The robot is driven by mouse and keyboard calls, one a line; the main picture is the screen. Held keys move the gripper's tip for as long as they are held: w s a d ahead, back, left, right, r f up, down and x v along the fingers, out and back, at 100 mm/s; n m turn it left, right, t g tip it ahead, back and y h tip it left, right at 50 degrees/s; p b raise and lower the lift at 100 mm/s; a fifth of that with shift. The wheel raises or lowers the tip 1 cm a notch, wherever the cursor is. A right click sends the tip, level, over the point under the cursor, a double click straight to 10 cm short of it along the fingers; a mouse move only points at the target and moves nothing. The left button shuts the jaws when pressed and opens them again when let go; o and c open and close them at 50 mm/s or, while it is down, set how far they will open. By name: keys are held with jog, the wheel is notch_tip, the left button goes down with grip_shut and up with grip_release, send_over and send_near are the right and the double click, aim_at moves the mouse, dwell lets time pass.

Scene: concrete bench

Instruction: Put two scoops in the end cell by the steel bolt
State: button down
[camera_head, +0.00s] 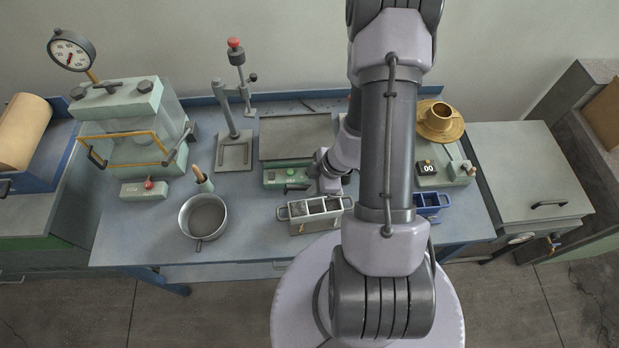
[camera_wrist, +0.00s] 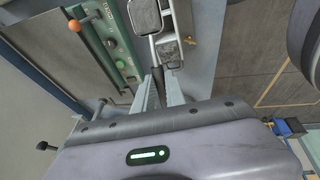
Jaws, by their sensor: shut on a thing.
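The grey metal mould (camera_head: 315,214) stands on the blue bench, a row of open cells along its top. Its left end cell holds grey material in the head view; the others look emptier. My gripper (camera_wrist: 162,88) is shut on the dark handle of a scoop (camera_wrist: 146,16). The scoop's pan, with grey material in it, appears over or beside the mould.
A round pan (camera_head: 204,216) of grey material stands to the left. A green control box (camera_head: 287,176) lies behind the mould, and a blue mould (camera_head: 430,204) stands to its right. The bench front between pan and mould is clear.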

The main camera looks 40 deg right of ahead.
jog(key=d+t+y+p, duration=0.1)
jog(key=p, duration=0.1)
jog(key=s+d+r+y+p, duration=0.1)
jog(key=y+p, duration=0.1)
jog(key=p, duration=0.1)
jog(key=shift+s+d+m+t, duration=0.2)
jog(key=shift+d+m+t, duration=0.1)
jog(key=shift+d+t, duration=0.1)
jog(key=d+y, duration=0.1)
jog(key=s+d+f+t+y+b, duration=0.1)
jog(key=shift+f+t+y, duration=0.25)
jog(key=shift+t+y, duration=0.05)
jog(key=shift+y, duration=0.1)
jog(key=shift+s+d+r+y+b, duration=0.1)
jog(key=shift+s+d+y+b, duration=0.1)
jog(key=shift+d+y+b, duration=0.35)
jog(key=shift+a+r+t+b, duration=0.15)
jog(key=shift+r+t+b, duration=0.15)
jog(key=shift+r+b, duration=0.1)
jog(key=shift+s, duration=0.1)
